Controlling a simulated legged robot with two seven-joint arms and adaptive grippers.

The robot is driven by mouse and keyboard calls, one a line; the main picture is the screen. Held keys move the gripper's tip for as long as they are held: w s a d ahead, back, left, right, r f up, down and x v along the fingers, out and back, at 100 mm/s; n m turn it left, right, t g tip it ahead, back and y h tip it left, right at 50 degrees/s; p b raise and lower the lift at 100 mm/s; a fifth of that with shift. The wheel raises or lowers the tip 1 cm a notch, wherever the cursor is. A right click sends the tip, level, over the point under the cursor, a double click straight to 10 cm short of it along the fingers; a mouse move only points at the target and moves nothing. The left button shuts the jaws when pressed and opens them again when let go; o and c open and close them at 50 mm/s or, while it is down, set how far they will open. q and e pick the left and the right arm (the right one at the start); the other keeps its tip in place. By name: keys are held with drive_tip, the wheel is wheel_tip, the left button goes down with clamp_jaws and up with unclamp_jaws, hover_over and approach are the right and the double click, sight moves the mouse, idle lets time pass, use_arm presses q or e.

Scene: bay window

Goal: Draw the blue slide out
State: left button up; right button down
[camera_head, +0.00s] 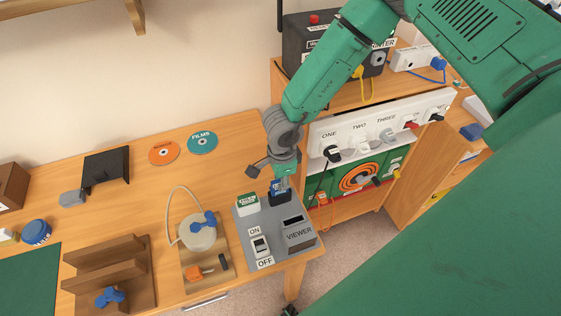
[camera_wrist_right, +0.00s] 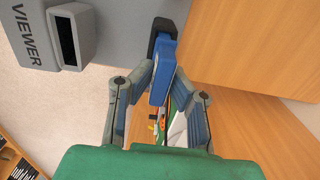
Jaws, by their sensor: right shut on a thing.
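The blue slide (camera_wrist_right: 162,72) stands upright in a dark slot holder (camera_wrist_right: 163,28) on the grey viewer panel. It also shows in the head view (camera_head: 278,187), just under my right gripper (camera_head: 283,178). In the wrist view my right gripper (camera_wrist_right: 162,80) has its fingers shut on the two sides of the slide. The slide's lower end is still at the dark holder (camera_head: 281,197); how deep it sits I cannot tell. My left gripper is not in view.
The viewer box (camera_head: 298,235), an on/off switch (camera_head: 260,246) and a green-and-white block (camera_head: 248,203) are close by on the panel. A socket strip (camera_head: 380,130) stands to the right. The desk behind the panel is mostly clear, with two discs farther back.

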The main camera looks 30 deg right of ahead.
drive_tip(key=shift+f+b, duration=0.6)
drive_tip(key=shift+f, duration=0.5)
drive_tip(key=c, duration=1.5)
unclamp_jaws()
drive_tip(key=shift+r, duration=0.15)
wheel_tip(320, 180, up, 12)
drive_tip(key=shift+s+f, duration=0.1)
drive_tip(key=shift+f, duration=0.1)
